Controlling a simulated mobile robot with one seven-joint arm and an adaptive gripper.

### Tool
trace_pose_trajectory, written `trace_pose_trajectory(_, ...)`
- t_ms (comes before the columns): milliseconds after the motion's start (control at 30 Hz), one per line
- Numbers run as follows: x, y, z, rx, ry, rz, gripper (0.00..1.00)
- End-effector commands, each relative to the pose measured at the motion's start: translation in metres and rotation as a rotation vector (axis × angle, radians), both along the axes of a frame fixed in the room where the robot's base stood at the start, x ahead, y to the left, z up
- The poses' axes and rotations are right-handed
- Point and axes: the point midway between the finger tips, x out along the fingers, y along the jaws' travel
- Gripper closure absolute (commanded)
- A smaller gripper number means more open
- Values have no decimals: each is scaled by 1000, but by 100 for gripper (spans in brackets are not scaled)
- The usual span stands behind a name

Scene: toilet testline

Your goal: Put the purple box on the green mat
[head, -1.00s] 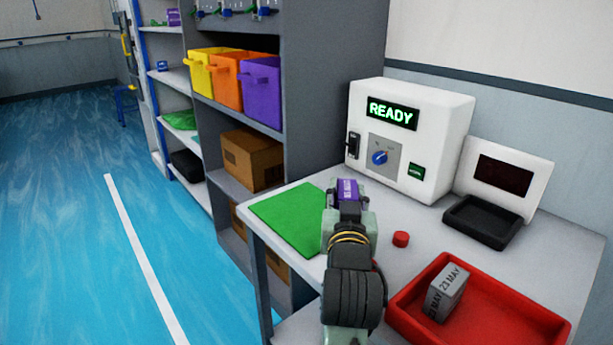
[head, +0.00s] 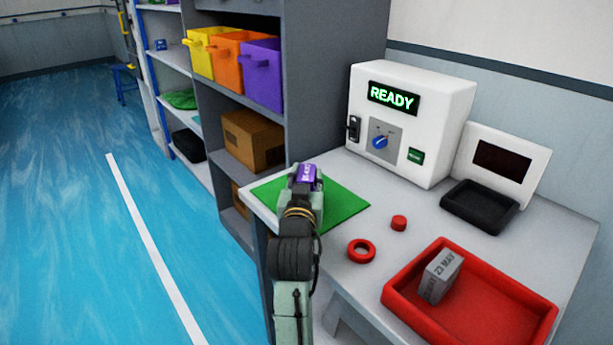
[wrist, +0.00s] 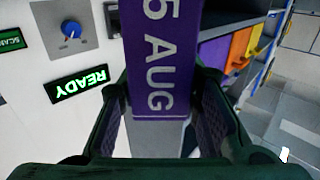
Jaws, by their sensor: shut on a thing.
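The purple box (head: 306,174) is held in my gripper (head: 303,182), which is shut on it. In the wrist view the purple box (wrist: 160,60) fills the space between the fingers, with white "AUG" lettering facing the camera. The green mat (head: 345,204) lies on the table's near left part. In the head view my gripper and the box overlap the mat. The box appears to be above the mat, but its height and any contact cannot be told. My gripper and arm hide part of the mat.
A red ring (head: 361,251) and a red cap (head: 399,223) lie right of the mat. A red tray (head: 500,306) holds a grey box (head: 440,276). A white machine reading READY (head: 410,122) and a black tray (head: 480,207) stand behind. Shelves (head: 335,80) rise beyond the table's left end.

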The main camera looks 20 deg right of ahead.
Motion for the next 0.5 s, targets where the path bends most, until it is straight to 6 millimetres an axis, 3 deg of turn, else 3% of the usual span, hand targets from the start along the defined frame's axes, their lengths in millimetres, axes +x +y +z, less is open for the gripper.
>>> trace_pose_trajectory(267,0,0,-3,-1,-2,1,100)
trace_pose_trajectory(300,0,0,-4,0,-1,1,68)
trace_pose_trajectory(500,0,0,-3,0,-1,0,55)
